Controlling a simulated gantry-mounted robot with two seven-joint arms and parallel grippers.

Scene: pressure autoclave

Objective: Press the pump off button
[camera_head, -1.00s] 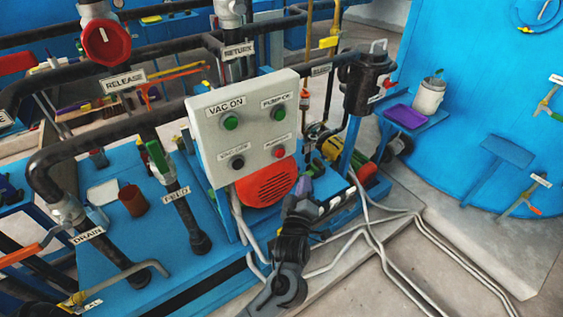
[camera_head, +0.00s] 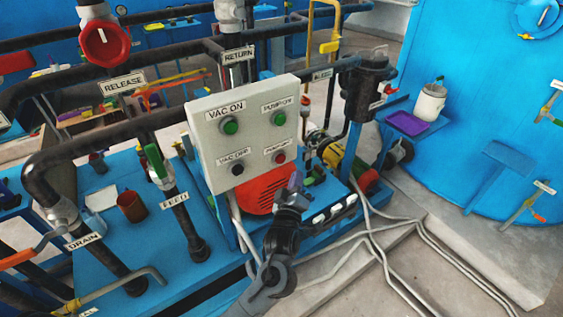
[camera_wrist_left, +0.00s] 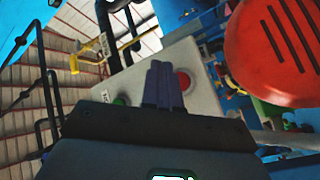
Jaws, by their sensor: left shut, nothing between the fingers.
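The pump off button is the red button (camera_head: 280,157) at the lower right of a pale control panel (camera_head: 257,140). My left gripper (camera_head: 294,181) has purple fingers, shut and empty, below and slightly right of the red button in the head view. In the left wrist view, the closed fingers (camera_wrist_left: 161,86) point toward the panel face (camera_wrist_left: 150,72), and the red button (camera_wrist_left: 182,80) shows just right of them. A gap shows between fingers and button in the head view; contact is not seen. My right gripper is not in view.
A green pump on button (camera_head: 279,118), a green vac on button (camera_head: 230,126) and a black vac off button (camera_head: 237,169) share the panel. A red slotted cover (camera_head: 262,190) lies just below it. Black pipes (camera_head: 180,115) run left, and a black canister (camera_head: 365,90) stands right.

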